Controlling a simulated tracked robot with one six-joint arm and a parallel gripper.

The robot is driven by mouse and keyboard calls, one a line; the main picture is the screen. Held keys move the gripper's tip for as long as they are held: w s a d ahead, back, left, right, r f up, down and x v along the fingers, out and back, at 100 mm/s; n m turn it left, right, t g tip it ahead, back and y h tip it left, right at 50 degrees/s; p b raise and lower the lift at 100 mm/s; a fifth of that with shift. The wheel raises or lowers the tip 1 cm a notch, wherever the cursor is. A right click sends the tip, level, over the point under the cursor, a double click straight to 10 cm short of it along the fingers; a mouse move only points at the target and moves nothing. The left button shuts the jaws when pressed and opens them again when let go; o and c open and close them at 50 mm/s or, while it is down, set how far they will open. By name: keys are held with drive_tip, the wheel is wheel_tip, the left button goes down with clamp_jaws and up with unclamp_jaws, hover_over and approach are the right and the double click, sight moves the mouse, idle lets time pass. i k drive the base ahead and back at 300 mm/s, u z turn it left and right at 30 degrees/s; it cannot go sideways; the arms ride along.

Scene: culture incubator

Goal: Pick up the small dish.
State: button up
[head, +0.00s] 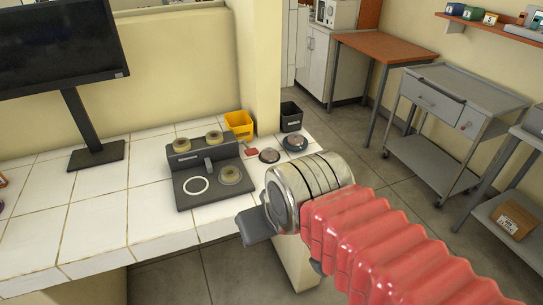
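A small round dish (269,156) with a dark top lies on the white tiled counter (100,220), near its right end. A somewhat larger round dish (295,142) with a blue-grey rim lies just behind it to the right. I cannot tell for certain which one the task means. My gripper (256,226) is at the counter's front edge, nearer to me than both dishes and apart from them in the picture. Only a dark grey finger part shows past my metal wrist, which hides the rest, so its opening is not visible.
A dark grey device (207,170) with tan rings stands left of the dishes. A yellow bin (239,124), a black bin (291,116) and a small red item (250,151) are nearby. A monitor (62,45) stands at left. A grey trolley (455,105) stands at right.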

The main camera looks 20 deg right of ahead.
sight(265, 158)
drive_tip(key=u, duration=0.05)
drive_tip(key=i, duration=1)
drive_tip(key=z, duration=0.05)
